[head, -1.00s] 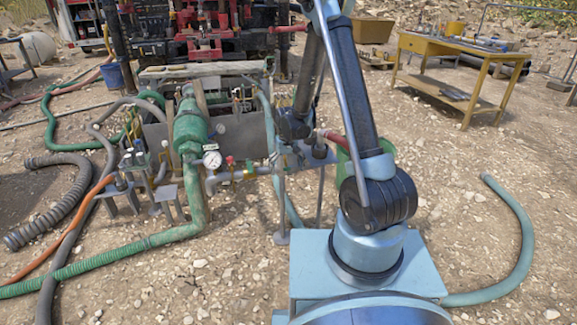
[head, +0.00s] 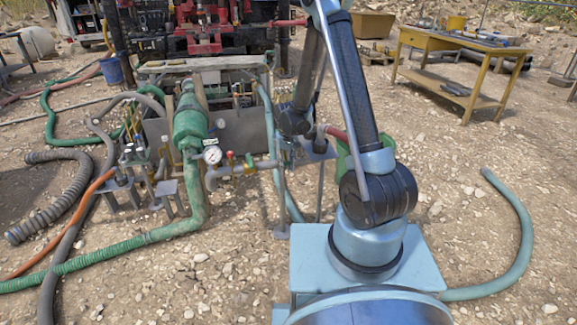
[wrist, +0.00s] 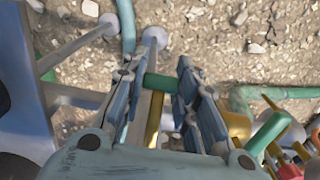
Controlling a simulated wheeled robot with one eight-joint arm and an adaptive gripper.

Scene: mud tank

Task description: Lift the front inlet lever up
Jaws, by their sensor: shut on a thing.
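In the wrist view my gripper (wrist: 160,76) has its two fingers on either side of a short green bar (wrist: 160,82), which looks like the lever's handle. The bar runs across the gap and the fingers are shut on it. A brass-coloured piece (wrist: 153,118) shows just below the bar between the fingers. In the head view the gripper end of my arm is down at the right side of the mud tank (head: 240,128). The fingers and the lever cannot be made out there.
A green pipe (head: 192,130) with a pressure gauge (head: 212,155) stands left of my arm's end. Several hoses lie on the left ground. A yellow workbench (head: 458,58) stands at the back right. A light blue hose (head: 522,235) curves over open gravel at right.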

